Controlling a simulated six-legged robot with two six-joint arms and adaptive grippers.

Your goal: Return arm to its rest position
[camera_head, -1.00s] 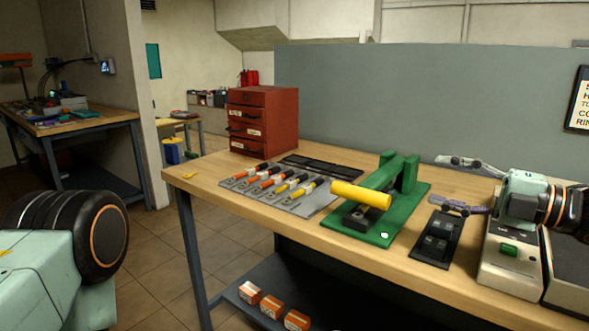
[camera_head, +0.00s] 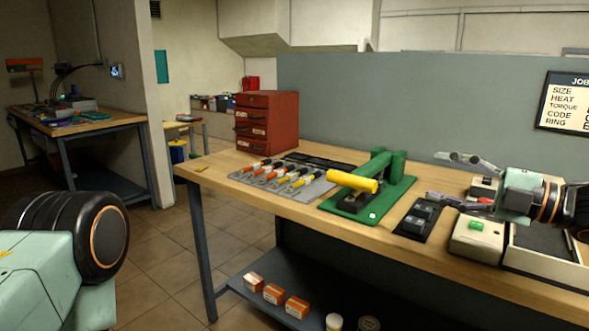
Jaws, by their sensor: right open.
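My right gripper (camera_head: 455,181) comes in from the right, above the right part of the wooden workbench (camera_head: 300,212). Its two grey fingers point left and stand apart, with nothing between them. Below it are a black tray with small square parts (camera_head: 417,218) and a pale box with a green button (camera_head: 476,234). I cannot tell whether the lower finger touches anything. At the lower left a mint green link and a black round joint of my own arm show. My left gripper is out of view.
A green press with a yellow handle (camera_head: 352,181) stands mid-bench. Left of it lies a grey mat with several handled tools (camera_head: 310,189). A red drawer cabinet (camera_head: 267,122) stands behind. Orange-white boxes (camera_head: 273,294) sit on the lower shelf. The floor (camera_head: 165,270) at left is clear.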

